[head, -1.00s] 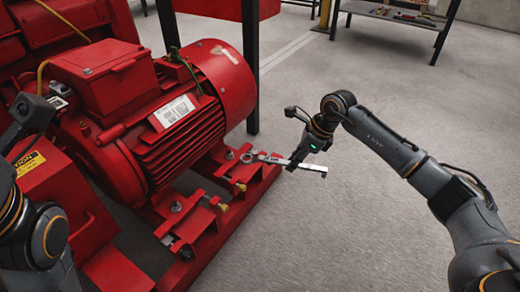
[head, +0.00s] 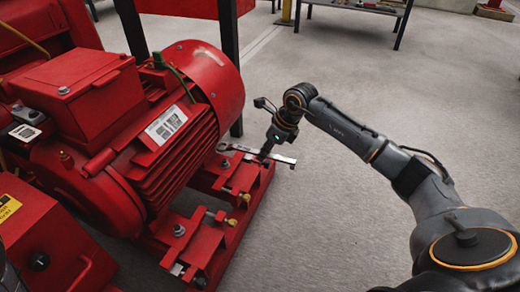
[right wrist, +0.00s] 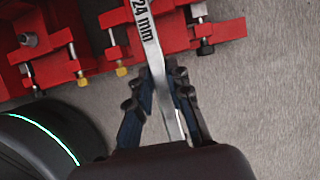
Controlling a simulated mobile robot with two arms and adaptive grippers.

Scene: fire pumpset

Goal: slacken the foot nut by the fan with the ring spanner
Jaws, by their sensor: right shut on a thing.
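My right gripper (head: 264,157) is shut on the ring spanner (head: 281,158), gripping its shank beyond the far corner of the red base. The spanner lies roughly level, its ring end (head: 223,147) pointing left at the motor foot below the fan cowl (head: 213,75). The foot nut by the fan (head: 226,163) shows just below the ring in the picture; whether the ring touches it I cannot tell. In the right wrist view the shank (right wrist: 148,35), marked 24 mm, runs between the fingers (right wrist: 172,80); its ring is out of frame. My left gripper is not in view.
Another foot nut (head: 179,230) sits nearer on the red base frame (head: 240,215), with brass-tipped bolts along the edge. A dark post (head: 229,55) stands behind the motor. A workbench (head: 365,8) is at the back.

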